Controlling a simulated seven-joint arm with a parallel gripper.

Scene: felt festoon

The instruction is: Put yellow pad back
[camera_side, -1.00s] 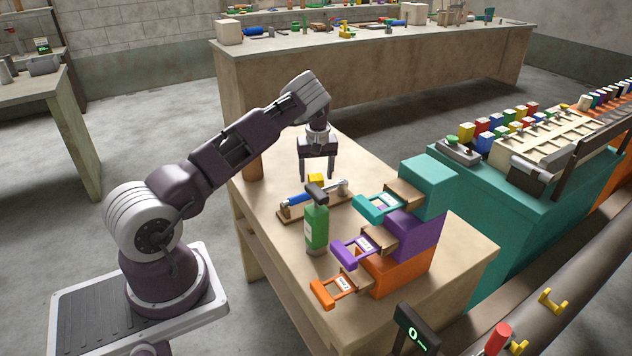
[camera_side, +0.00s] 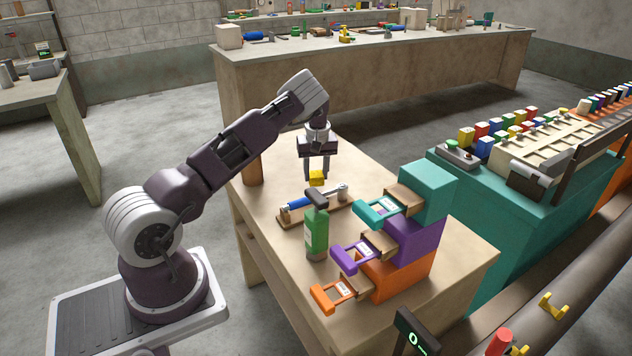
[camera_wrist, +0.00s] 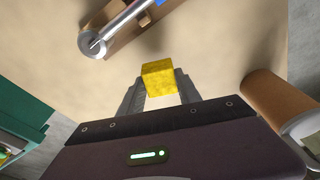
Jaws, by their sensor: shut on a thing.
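The yellow pad (camera_side: 316,178) is a small yellow block between the fingertips of my gripper (camera_side: 316,172). In the wrist view the yellow pad (camera_wrist: 158,77) sits between the two grey fingers of my gripper (camera_wrist: 158,90), which are shut on it. In the side view it is just behind the wooden board with the blue roller; I cannot tell whether it touches the table. The stepped drawers stand to the right: teal (camera_side: 376,211), purple (camera_side: 352,254) and orange (camera_side: 332,294), each pulled out from its block.
The blue roller (camera_side: 305,201) lies on a wooden board in front of my gripper. A green bottle (camera_side: 316,230) with a dark top stands upright between the board and the drawers. A brown cylinder (camera_side: 252,168) stands at the table's left edge. The table's far right is bare.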

